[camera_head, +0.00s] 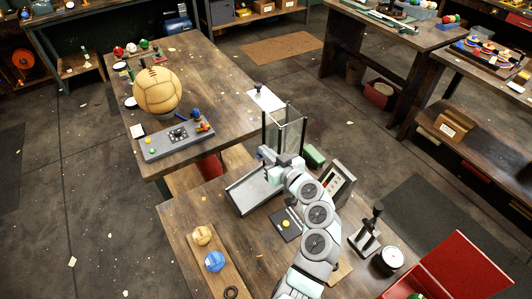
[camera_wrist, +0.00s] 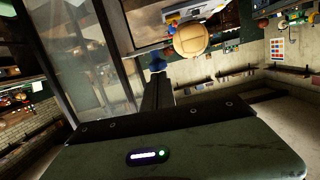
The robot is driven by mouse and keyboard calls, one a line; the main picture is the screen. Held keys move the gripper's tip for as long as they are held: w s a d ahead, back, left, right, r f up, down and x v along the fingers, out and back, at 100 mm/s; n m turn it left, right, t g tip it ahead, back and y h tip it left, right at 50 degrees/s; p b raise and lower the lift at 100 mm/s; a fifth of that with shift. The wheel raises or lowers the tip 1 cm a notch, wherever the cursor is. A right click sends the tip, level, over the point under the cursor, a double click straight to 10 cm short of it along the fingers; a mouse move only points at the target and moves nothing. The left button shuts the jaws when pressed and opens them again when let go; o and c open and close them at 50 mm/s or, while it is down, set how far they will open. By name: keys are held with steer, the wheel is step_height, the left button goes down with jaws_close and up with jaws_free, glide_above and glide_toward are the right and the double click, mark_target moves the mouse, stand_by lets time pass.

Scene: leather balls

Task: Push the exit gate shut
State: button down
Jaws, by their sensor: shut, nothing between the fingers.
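A clear-panelled upright frame with dark posts (camera_head: 285,128) stands at the far edge of the near bench, behind a shallow metal tray (camera_head: 243,197). I take it for the exit gate, but cannot tell which part swings or slides, or how far it is open. In the wrist view its clear panel (camera_wrist: 92,65) fills the upper left. My gripper (camera_head: 268,154) is shut and empty, low beside the frame at the tray's far end. In the wrist view the dark fingers (camera_wrist: 158,82) point away, right of the panel. A blue knob-like thing (camera_wrist: 157,63) shows beyond their tips. Contact cannot be judged.
A large tan leather ball (camera_head: 157,90) stands on the far table. A small tan ball (camera_head: 202,235) and a blue ball (camera_head: 214,261) sit on a wooden board at left. A slanted control box (camera_head: 338,184), a lever stand (camera_head: 366,240) and an open red box (camera_head: 455,268) lie right of my arm.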

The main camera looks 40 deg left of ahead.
steer(key=shift+w+f+b, duration=0.1)
steer(key=shift+f+b, duration=1.95)
steer(key=shift+f, duration=0.35)
step_height(320, 180, up, 6)
steer(key=f, duration=0.1)
steer(key=v, duration=1)
steer(key=shift+d, duration=0.15)
